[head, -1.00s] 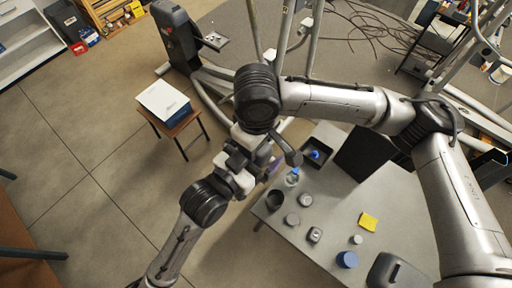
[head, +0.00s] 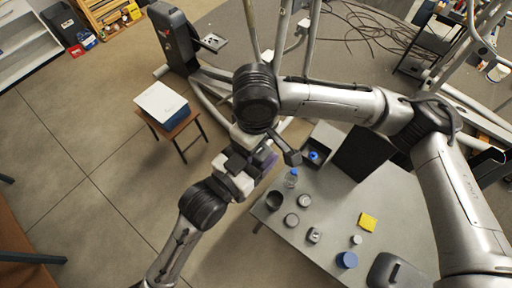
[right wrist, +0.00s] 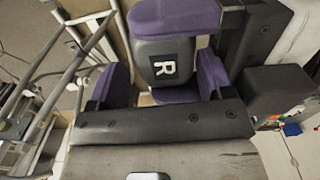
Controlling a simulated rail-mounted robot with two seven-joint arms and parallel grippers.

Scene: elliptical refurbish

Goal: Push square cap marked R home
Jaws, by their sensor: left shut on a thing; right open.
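In the right wrist view, the dark square cap (right wrist: 165,66) faces me with a black R on a white label. Purple pads of my left gripper (right wrist: 170,60) press it at its upper and lower edges. My right gripper (right wrist: 163,82) is open, with one purple finger on each side of the cap; I cannot tell whether they touch it. In the head view my left gripper (head: 264,159) is beside the right arm's wrist, left of the table. There the cap is hidden among the grippers.
A grey table (head: 330,205) holds a bottle (head: 291,178), a dark cup (head: 274,201), a yellow sponge (head: 368,222), a blue-lidded jar (head: 346,260) and several small pieces. The frame of the machine (head: 176,40) stands behind my arms. A stool with a white-topped box (head: 161,102) is at left. Floor between is clear.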

